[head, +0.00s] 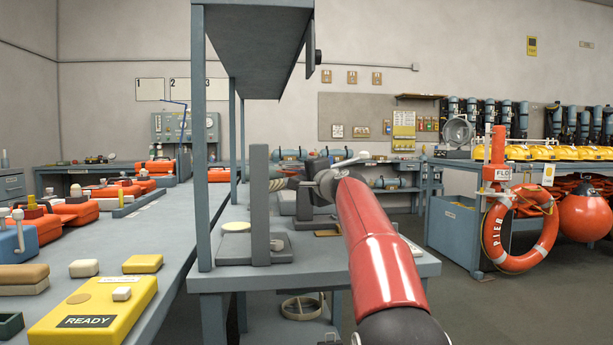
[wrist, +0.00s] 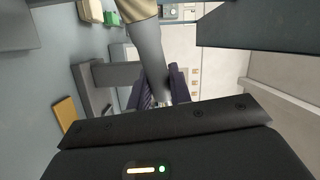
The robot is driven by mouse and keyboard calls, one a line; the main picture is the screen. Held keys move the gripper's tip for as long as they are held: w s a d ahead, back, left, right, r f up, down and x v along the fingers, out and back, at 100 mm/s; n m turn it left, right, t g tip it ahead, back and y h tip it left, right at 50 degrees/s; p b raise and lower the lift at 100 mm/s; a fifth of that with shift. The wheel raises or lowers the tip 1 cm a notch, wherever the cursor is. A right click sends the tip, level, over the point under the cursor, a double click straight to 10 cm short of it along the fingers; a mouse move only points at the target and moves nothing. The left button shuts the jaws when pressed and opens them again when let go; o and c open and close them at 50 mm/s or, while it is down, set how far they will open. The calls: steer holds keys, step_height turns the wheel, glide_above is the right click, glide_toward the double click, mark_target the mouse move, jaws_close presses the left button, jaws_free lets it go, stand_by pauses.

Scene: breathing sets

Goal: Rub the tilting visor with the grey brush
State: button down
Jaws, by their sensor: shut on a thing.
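My gripper (head: 318,180) is at the end of my red arm, above the middle bench. In the wrist view its dark fingers (wrist: 160,88) are shut on the grey handle of the brush (wrist: 150,48). The brush's tan bristle end is at the top of that view; in the head view the brush (head: 279,184) points left, partly hidden by the gripper. I cannot make out the tilting visor for certain.
A grey shelf frame (head: 202,140) rises at the left of the stand. The long bench (head: 150,235) on the left carries a yellow READY box (head: 95,310) and orange cases. A small tan block (head: 327,233) lies on the middle bench. Open floor (head: 490,305) is at the right.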

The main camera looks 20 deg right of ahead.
steer(key=shift+w+f+b, duration=0.1)
steer(key=shift+w+b, duration=0.1)
steer(key=shift+b, duration=0.1)
steer(key=shift+s+a+b, duration=0.1)
steer(key=shift+s+b, duration=0.25)
steer(key=shift+s, duration=0.25)
steer(key=shift+s+a+b, duration=0.3)
steer(key=shift+s+b, duration=0.4)
steer(key=shift+s, duration=0.25)
steer(key=shift+s+a+b, duration=0.3)
steer(key=shift+s+b, duration=0.4)
steer(key=shift+s, duration=0.2)
